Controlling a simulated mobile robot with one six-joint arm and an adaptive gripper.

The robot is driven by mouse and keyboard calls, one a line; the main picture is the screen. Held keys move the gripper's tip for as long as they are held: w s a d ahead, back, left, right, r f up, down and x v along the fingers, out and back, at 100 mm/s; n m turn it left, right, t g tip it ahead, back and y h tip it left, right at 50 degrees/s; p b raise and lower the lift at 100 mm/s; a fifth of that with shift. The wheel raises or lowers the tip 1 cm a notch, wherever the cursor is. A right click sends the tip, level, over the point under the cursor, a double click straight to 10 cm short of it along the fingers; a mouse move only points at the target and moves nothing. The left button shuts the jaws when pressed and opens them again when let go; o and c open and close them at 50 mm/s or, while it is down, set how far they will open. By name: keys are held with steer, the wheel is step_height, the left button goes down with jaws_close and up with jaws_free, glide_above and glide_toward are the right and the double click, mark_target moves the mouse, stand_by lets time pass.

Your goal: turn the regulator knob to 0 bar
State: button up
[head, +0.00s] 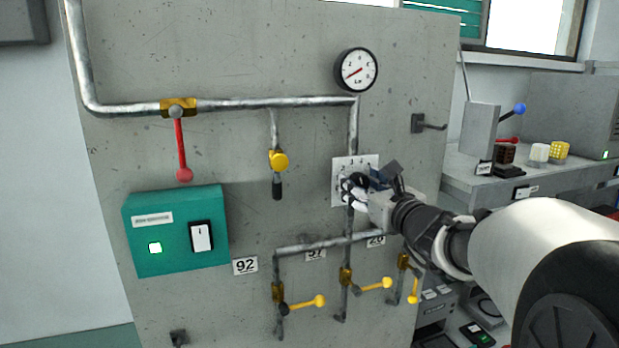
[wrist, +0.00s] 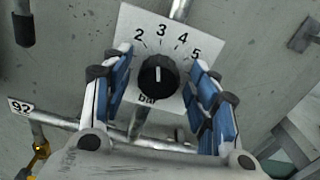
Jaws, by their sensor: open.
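The regulator knob (wrist: 158,76) is black and round on a white scale plate (wrist: 188,22) with the numbers 2, 3, 4 and 5 visible and "bar" below. Its white mark points up, roughly at 3. No 0 shows in the wrist view. In the head view the plate (head: 340,164) is on the grey panel, with the knob partly hidden by my gripper (head: 358,185). In the wrist view my gripper (wrist: 160,76) is open, its blue-padded fingers on either side of the knob with gaps visible. A round gauge (head: 356,70) above has a red needle pointing lower left.
Pipes (head: 325,245) and yellow-handled valves (head: 376,285) lie below the plate. A red lever (head: 181,150) and a green switch box (head: 175,230) are at left. A hook (head: 430,124) sticks out at right, near my arm.

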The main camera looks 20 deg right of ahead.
steer(key=shift+s+r, duration=0.1)
steer(key=shift+s, duration=0.1)
steer(key=shift+c, duration=0.4)
steer(key=c, duration=1)
steer(key=shift+b, duration=0.45)
steer(key=shift+a+n+b, duration=0.15)
steer(key=shift+n+b, duration=8.25)
steer(key=shift+b, duration=2.25)
